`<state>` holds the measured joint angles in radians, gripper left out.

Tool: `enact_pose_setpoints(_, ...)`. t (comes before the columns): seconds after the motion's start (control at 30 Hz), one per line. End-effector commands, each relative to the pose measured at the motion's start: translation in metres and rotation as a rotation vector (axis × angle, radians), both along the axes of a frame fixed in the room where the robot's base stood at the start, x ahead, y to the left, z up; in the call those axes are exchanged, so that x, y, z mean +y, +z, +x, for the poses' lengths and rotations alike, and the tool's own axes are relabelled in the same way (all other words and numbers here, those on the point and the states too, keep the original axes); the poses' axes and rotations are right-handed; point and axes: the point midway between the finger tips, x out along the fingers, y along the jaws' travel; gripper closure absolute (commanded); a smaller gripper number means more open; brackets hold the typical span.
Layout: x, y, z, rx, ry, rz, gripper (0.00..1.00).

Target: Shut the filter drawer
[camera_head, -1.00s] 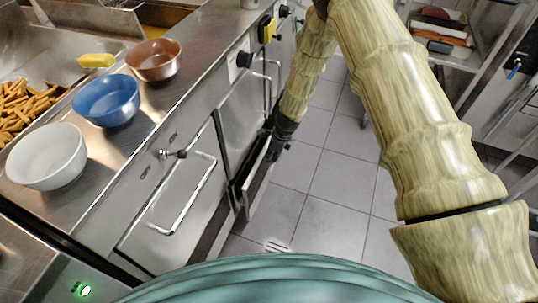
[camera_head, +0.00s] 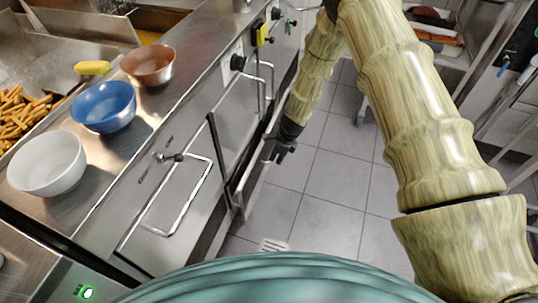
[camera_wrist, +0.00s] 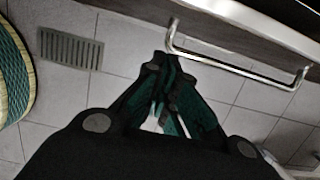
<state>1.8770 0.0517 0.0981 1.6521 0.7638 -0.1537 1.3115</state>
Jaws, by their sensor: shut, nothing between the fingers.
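The filter drawer (camera_head: 238,198) is the low steel unit under the fryer counter, in the middle of the head view. My gripper (camera_head: 275,159) is shut and empty at the drawer's far end, on the aisle side. In the wrist view my gripper (camera_wrist: 168,62) shows its fingers together, by the left end of a steel bar handle (camera_wrist: 235,69). That handle is on a steel front at the top right. I cannot tell whether fingers and handle touch.
A cabinet door with a bar handle (camera_head: 182,200) is nearer to me on the left. White (camera_head: 47,163), blue (camera_head: 104,107) and copper (camera_head: 148,63) bowls stand on the counter. A rack (camera_head: 440,45) stands at the back right. The tiled floor (camera_head: 310,205) is clear.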

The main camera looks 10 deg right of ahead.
Motion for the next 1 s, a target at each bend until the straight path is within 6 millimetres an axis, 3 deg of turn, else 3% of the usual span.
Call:
enact_pose_setpoints(0.03, 0.000, 0.013, 0.001, -0.003, 0.001, 0.001, 1.00)
enact_pose_setpoints(0.3, -0.006, 0.057, -0.004, -0.003, 0.007, 0.000, 1.00)
enact_pose_setpoints(0.6, -0.013, 0.091, -0.008, -0.002, 0.007, 0.000, 1.00)
enact_pose_setpoints(0.77, -0.019, 0.092, -0.009, -0.008, 0.012, -0.010, 1.00)
enact_pose_setpoints(0.87, -0.035, 0.080, -0.005, -0.038, 0.040, -0.049, 1.00)
enact_pose_setpoints(1.0, -0.071, 0.054, 0.009, -0.129, 0.120, -0.148, 1.00)
